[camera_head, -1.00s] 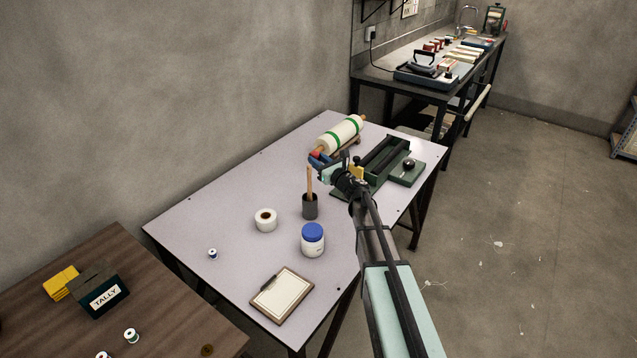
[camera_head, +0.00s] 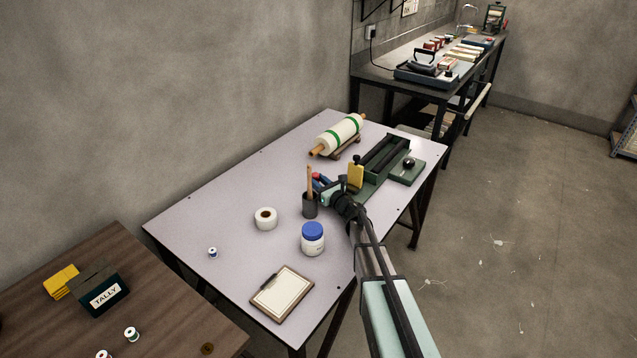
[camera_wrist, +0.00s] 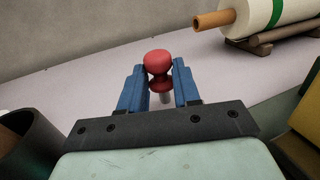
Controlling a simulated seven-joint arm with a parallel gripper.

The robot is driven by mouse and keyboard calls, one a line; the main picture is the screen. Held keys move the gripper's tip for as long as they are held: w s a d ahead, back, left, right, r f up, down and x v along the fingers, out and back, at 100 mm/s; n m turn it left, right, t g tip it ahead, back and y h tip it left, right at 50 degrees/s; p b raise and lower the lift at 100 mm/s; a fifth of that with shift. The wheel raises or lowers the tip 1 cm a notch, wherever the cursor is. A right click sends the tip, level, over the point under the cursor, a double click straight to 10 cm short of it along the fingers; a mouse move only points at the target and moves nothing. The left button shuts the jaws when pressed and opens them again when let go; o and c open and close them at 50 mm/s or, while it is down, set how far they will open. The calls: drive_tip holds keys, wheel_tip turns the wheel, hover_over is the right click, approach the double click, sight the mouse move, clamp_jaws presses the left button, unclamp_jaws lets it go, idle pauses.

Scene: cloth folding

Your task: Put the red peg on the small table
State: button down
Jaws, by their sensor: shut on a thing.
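My gripper (camera_head: 321,180) is shut on the red peg, just right of the dark cup, over the pale table (camera_head: 215,215). In the wrist view the peg (camera_wrist: 158,60) has a rounded red head and stands between my two blue fingers, with a paler shaft below. In the head view only a small bit of red (camera_head: 316,176) shows at the fingertips. Whether the peg touches the table cannot be told. A brown wooden table (camera_head: 60,275) is at the lower left; which table counts as the small one is not clear.
The dark cup (camera_head: 310,207) with wooden sticks stands close left of my gripper. A green press (camera_head: 385,160) is right, a white roller (camera_head: 340,135) behind. A tape roll (camera_head: 265,219), blue-lidded jar (camera_head: 313,240) and clipboard (camera_head: 282,292) are nearer. The pale table's left part is mostly clear.

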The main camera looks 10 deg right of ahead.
drive_tip(key=shift+f, duration=0.5)
drive_tip(key=shift+s+f, duration=0.1)
drive_tip(key=shift+f, duration=0.1)
drive_tip(key=c, duration=0.8)
unclamp_jaws()
drive_tip(key=shift+f, duration=0.15)
drive_tip(key=shift+r, duration=0.35)
drive_tip(key=shift+s+r, duration=0.15)
drive_tip(key=shift+r, duration=0.1)
drive_tip(key=v, duration=1.1)
drive_tip(key=shift+s+d+r, duration=0.2)
